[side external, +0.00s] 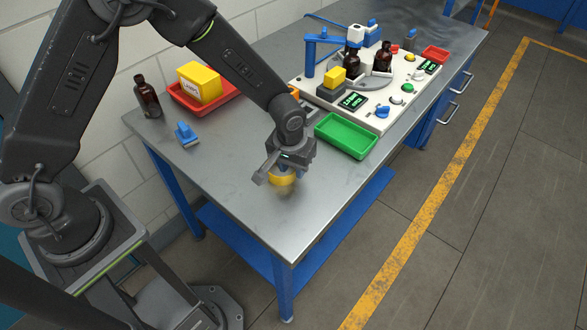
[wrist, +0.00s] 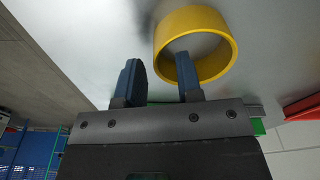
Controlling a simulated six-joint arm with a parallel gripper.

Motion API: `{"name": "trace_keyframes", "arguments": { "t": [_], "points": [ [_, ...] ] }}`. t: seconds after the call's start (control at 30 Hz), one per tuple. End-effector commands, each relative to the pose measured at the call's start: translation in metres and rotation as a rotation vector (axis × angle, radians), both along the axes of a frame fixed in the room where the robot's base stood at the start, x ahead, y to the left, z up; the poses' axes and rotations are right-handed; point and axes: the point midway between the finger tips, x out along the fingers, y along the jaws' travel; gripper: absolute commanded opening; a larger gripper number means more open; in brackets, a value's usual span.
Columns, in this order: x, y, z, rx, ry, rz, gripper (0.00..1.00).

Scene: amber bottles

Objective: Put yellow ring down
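The yellow ring (side external: 281,180) is at the near part of the metal table, directly below my gripper (side external: 285,168). It looks to be on the tabletop or very close to it, with a dim reflection under it. In the wrist view the ring (wrist: 232,50) shows as a wide band with an open middle. My gripper (wrist: 156,75) has its two blue-grey fingers apart. The right finger overlaps the ring's opening and the left finger is outside the ring. The ring's wall lies between them with gaps visible, so I see no grip on it.
A green tray (side external: 346,153) lies behind and right of my gripper. A white fixture board (side external: 395,110) with bottles stands farther back. A red tray (side external: 185,104) holding a yellow box, a blue clamp (side external: 186,134) and an amber bottle (side external: 147,96) are at the left. The near tabletop is clear.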

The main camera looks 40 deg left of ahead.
Motion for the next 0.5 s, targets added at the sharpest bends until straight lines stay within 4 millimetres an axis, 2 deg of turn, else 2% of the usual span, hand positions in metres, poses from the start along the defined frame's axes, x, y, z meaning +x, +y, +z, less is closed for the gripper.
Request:
{"name": "trace_keyframes", "arguments": {
  "t": [0.3,0.5],
  "points": [
    [-0.007,-0.002,0.068,-0.002,-0.006,-0.001,0.33],
    [-0.011,-0.003,0.095,-0.001,-0.003,0.0,0.33]
  ]
}}
